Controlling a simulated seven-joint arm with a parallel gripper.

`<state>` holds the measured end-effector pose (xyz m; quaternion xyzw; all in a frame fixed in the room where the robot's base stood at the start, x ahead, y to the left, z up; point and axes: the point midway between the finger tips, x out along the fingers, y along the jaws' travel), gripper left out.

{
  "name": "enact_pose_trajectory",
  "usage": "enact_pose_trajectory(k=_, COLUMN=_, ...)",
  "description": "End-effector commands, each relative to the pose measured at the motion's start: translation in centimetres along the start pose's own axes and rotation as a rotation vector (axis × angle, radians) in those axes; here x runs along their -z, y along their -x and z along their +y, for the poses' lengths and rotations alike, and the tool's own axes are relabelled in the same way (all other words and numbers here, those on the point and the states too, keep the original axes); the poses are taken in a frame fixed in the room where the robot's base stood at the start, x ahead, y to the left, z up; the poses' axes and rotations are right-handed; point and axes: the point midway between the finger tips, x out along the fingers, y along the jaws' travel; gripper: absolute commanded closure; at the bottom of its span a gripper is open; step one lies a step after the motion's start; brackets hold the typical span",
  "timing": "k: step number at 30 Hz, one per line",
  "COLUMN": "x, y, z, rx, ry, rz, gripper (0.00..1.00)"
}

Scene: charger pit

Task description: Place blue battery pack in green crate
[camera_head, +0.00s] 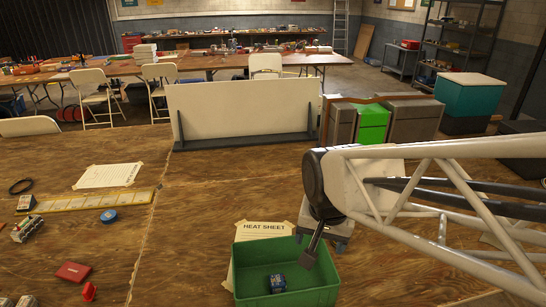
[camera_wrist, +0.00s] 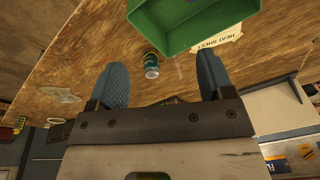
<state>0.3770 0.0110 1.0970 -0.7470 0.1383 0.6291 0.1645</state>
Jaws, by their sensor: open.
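The blue battery pack (camera_head: 277,284) lies on the floor of the green crate (camera_head: 316,294), near its front. My gripper (camera_head: 312,250) hangs over the crate's right rear side in the head view. In the wrist view its two blue-grey fingers (camera_wrist: 162,65) are spread wide with nothing held between them. The green crate shows at the top of the wrist view (camera_wrist: 175,40), beyond the fingertips. Only a small purple-blue spot inside it shows at the frame edge there.
A paper marked HEAT SHEET (camera_head: 264,228) lies under and behind the crate. A small teal and yellow can-like object (camera_wrist: 151,66) is on the wood beside the crate. A red flat case (camera_head: 73,272) and a blue roll (camera_head: 109,216) lie at left. The central tabletop is clear.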

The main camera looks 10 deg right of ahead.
Motion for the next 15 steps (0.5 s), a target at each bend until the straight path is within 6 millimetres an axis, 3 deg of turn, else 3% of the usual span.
enact_pose_trajectory(k=6, x=-2.6, y=3.5, z=2.3, rx=0.007, ry=0.252, rz=0.042, gripper=0.26)
enact_pose_trajectory(k=15, x=-4.2, y=5.1, z=3.6, rx=0.003, ry=0.410, rz=0.062, gripper=0.26)
